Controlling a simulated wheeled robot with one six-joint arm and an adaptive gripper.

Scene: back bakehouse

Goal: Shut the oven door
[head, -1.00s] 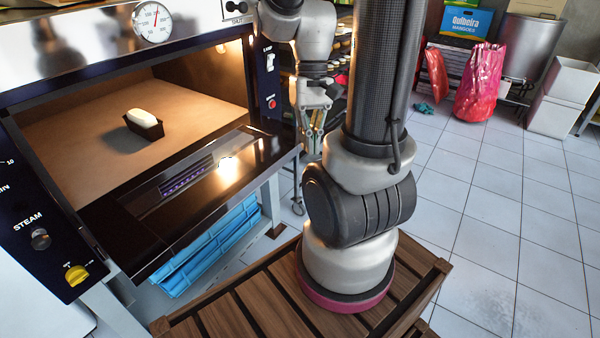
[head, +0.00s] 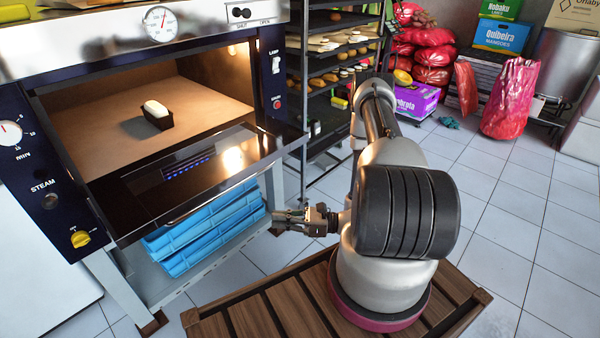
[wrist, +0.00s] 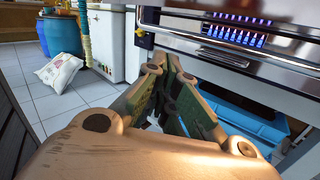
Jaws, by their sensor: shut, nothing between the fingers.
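The oven door (head: 200,173) hangs open, folded down and out from the oven mouth, its dark glass facing up in the head view. Its front edge (wrist: 240,60) crosses the upper right of the wrist view. Inside the lit oven chamber (head: 95,140) a dark tin with a pale loaf (head: 158,115) stands on the floor. My gripper (head: 275,219) is shut and empty, below and in front of the door's right part. In the wrist view its fingertips (wrist: 170,62) meet just below and left of the door edge, apart from it as far as I can tell.
Blue crates (head: 205,228) sit on a shelf under the oven. A rack of bread trays (head: 335,70) stands right of the oven. In the wrist view a white sack (wrist: 60,72) and blue drums (wrist: 62,36) stand at the left.

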